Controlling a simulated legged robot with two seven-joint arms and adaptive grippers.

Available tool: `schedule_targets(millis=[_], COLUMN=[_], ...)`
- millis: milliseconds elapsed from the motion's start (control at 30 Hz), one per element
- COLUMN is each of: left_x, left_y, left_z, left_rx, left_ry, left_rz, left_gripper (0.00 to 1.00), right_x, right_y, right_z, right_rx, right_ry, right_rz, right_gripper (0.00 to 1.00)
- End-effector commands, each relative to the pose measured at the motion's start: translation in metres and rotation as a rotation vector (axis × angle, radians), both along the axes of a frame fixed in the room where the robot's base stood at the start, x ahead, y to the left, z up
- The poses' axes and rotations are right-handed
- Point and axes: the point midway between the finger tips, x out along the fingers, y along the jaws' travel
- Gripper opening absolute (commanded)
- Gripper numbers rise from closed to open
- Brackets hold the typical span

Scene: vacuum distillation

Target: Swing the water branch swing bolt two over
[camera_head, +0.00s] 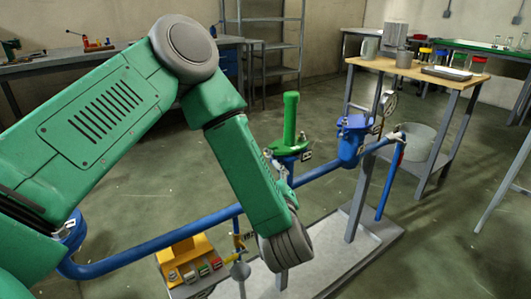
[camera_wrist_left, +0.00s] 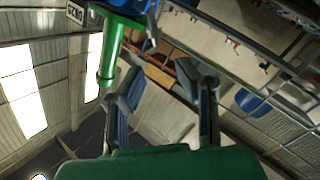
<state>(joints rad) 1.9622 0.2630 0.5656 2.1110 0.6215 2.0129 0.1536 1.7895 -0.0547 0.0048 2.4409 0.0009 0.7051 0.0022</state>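A blue water pipe (camera_head: 200,228) runs across the head view, with a branch fitting topped by a green upright pipe (camera_head: 290,118). Small pale fastenings (camera_head: 304,139) sit at its collar, but I cannot tell which is swing bolt two. A second blue fitting (camera_head: 352,138) stands to the right. My left arm hangs in front of the pipe, and its gripper is hidden in the head view. In the left wrist view my left gripper (camera_wrist_left: 163,85) is open with nothing held between its fingers. A green pipe (camera_wrist_left: 110,52) passes just left of the fingers there. My right gripper is not in view.
A yellow block with coloured buttons (camera_head: 187,262) sits low beside the pipe. A grey stand (camera_head: 360,200) rises from the base plate (camera_head: 345,260). A wooden-topped table (camera_head: 420,72) with vessels stands back right. Open floor (camera_head: 150,190) lies behind the pipe.

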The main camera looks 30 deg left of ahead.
Motion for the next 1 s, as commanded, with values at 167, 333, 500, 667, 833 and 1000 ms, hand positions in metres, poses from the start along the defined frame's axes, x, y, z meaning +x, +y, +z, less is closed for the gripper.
schedule_targets(millis=[167, 333, 500, 667, 833, 1000], left_x=[0.024, 0.034, 0.043, 0.067, 0.08, 0.084], left_y=[0.015, 0.018, 0.038, 0.054, 0.065, 0.066], left_z=[-0.005, -0.005, 0.0, -0.001, 0.0, 0.001], left_rx=[-0.01, -0.014, 0.001, 0.004, 0.003, 0.005], left_ry=[0.01, 0.013, -0.001, -0.003, -0.002, 0.0], left_rz=[-0.006, -0.014, 0.008, 0.002, 0.0, -0.004], left_gripper=[0.29, 0.29, 0.29, 0.29, 0.29, 0.29], right_x=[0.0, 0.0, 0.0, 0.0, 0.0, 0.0], right_y=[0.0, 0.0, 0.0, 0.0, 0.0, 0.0], right_z=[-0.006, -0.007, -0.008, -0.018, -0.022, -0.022], right_rx=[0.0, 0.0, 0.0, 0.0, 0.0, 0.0], right_ry=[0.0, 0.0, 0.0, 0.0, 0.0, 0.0], right_rz=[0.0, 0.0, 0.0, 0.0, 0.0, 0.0], right_gripper=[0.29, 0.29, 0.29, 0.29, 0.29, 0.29])
